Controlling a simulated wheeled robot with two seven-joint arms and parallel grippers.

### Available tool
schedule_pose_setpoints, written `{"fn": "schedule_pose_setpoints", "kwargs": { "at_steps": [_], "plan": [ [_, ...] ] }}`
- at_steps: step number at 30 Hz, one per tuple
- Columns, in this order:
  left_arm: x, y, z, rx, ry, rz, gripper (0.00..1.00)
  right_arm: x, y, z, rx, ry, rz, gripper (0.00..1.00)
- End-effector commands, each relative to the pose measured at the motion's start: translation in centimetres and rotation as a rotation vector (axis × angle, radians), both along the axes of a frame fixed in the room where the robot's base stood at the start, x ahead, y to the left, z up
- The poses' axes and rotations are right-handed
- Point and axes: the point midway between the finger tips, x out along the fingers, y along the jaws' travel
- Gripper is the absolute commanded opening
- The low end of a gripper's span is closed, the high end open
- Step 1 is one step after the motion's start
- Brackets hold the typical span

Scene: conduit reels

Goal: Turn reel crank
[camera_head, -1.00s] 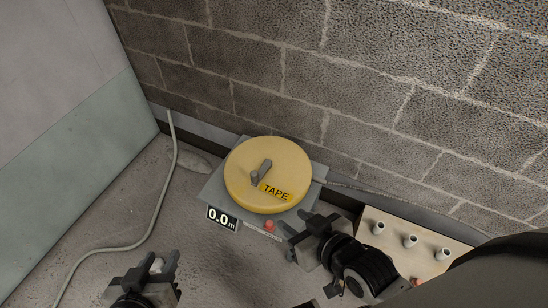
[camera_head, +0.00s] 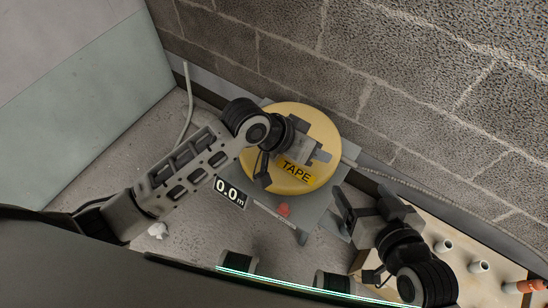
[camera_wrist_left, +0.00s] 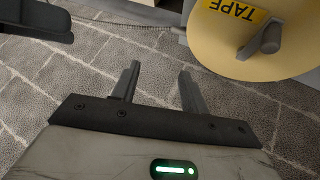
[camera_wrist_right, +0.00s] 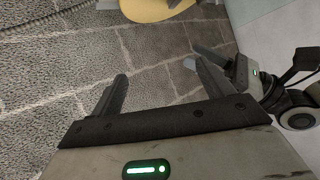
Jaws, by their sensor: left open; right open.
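A display (camera_head: 230,193) on the base reads 0.0 m. My left gripper (camera_head: 312,150) is open over the reel and hides the crank in the head view. In the left wrist view the grey crank knob (camera_wrist_left: 270,38) stands on the reel (camera_wrist_left: 225,45), right of the open, empty fingers (camera_wrist_left: 160,85). My right gripper (camera_head: 366,198) is open and empty, to the right of the reel. The right wrist view shows part of the reel (camera_wrist_right: 150,9) at its top edge.
A block wall (camera_head: 400,80) rises behind the reel. A tan box (camera_head: 500,262) with pale pipe stubs (camera_head: 446,246) stands at the right. A red button (camera_head: 283,210) sits on the base's front.

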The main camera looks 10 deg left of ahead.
Motion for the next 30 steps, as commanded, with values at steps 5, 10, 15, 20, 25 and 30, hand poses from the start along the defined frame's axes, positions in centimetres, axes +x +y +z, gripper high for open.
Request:
{"fn": "schedule_pose_setpoints", "kwargs": {
  "at_steps": [5, 10, 15, 20, 25, 30],
  "plan": [
    [3.5, 1.7, -2.6, 0.236, 0.121, -0.134, 0.45, 0.4, 1.0, -4.1, 0.029, -0.022, 0.028, 0.8],
    [5.9, 5.8, -1.8, 0.469, 0.23, -0.153, 0.45, 0.6, 1.8, -5.9, 0.053, -0.036, 0.051, 0.8],
    [7.2, 9.0, -0.1, 0.611, 0.299, -0.126, 0.45, 0.7, 2.2, -6.7, 0.065, -0.043, 0.064, 0.8],
    [7.4, 10.0, 0.3, 0.655, 0.324, -0.113, 0.45, 0.7, 2.4, -6.7, 0.072, -0.052, 0.069, 0.8],
    [7.4, 10.1, -2.0, 0.656, 0.327, -0.114, 0.45, 0.6, 2.7, -6.3, 0.089, -0.088, 0.073, 0.8],
    [7.3, 10.1, -5.9, 0.655, 0.327, -0.114, 0.45, 0.6, 3.0, -5.6, 0.124, -0.149, 0.08, 0.8]
  ]
}}
